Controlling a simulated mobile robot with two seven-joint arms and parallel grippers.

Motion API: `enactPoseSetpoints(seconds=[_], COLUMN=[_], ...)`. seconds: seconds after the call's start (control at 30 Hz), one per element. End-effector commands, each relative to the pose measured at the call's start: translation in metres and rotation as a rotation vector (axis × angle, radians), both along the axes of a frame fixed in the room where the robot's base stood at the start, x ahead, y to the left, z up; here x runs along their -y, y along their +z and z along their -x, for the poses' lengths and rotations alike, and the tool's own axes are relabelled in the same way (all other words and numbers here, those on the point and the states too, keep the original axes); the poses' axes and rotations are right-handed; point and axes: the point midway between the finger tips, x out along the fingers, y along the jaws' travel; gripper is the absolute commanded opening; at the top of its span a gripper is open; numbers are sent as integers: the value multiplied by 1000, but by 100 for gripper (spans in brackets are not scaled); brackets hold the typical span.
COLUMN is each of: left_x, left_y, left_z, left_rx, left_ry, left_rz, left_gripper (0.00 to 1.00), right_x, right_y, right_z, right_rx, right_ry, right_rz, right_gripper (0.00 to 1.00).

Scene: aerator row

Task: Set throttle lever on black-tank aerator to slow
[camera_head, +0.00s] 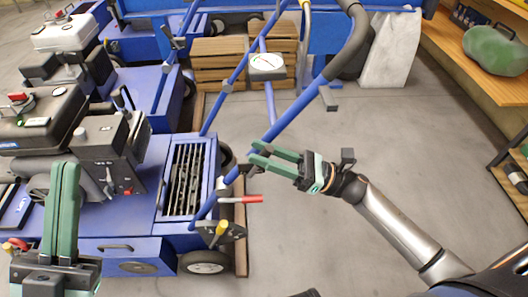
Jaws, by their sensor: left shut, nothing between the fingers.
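The black-tank aerator (130,205) is a blue machine at left, with a black tank (38,118) on its engine. Its blue handle bar (298,110) rises to the upper right. A dial (267,64) is on the handle frame; its markings are too small to read. A red-tipped lever (242,199) sits low by the handle, and a grey tab (328,98) sticks out from the bar. I cannot tell which part is the throttle lever. My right gripper (256,155) is open at the lower handle bar; contact is unclear. My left gripper (64,166) is shut and empty, in front of the engine.
A white-tank aerator (62,34) stands behind at upper left. A green bag (494,50) lies on a wooden shelf at right. The grey floor (420,140) is clear between.

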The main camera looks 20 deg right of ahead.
Motion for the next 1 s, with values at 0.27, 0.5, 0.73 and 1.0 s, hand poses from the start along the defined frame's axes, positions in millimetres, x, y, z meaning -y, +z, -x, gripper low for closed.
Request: enactPoseSetpoints(seconds=[0.27, 0.5, 0.73, 1.0], left_x=[0, 0, 0, 0], left_y=[0, 0, 0, 0], left_z=[0, 0, 0, 0], left_rx=[-1, 0, 0, 1], left_ry=[1, 1, 0, -1], left_rz=[4, 4, 4, 1], left_gripper=[0, 0, 0, 0], right_x=[-2, -2, -1, -1], right_y=[1, 1, 0, 0], right_z=[-1, -1, -1, -1], right_rx=[-1, -1, -1, -1], right_ry=[-1, -1, 0, 0], right_rz=[-1, -1, 0, 0], right_gripper=[36, 11, 0, 0])
